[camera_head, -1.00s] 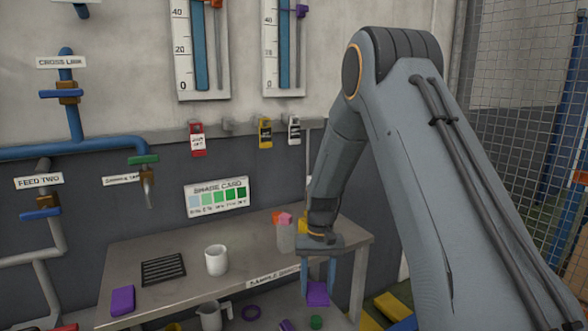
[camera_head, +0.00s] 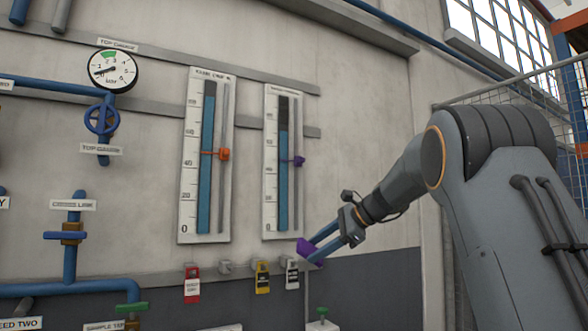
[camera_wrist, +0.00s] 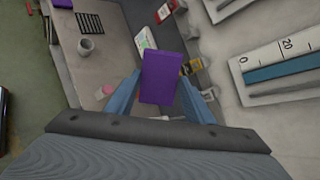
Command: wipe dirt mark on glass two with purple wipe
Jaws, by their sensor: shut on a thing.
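My gripper (camera_head: 318,248) is shut on the purple wipe (camera_head: 308,250), which sticks out past the blue fingers. The wipe also shows in the wrist view (camera_wrist: 162,78), flat between the fingertips. Two level glasses hang on the wall. The right glass (camera_head: 283,190) has a blue column with a dark patch (camera_head: 284,112) near its top; I cannot tell if this is the dirt mark. The left glass (camera_head: 208,165) has a blue column and an orange pointer. The wipe is just below the lower end of the right glass, and I cannot tell if it touches the wall.
A purple pointer (camera_head: 298,161) juts from the right glass's side rod. Red, yellow and white tags (camera_head: 262,277) hang on the rail below. A mesh fence (camera_head: 520,95) stands right.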

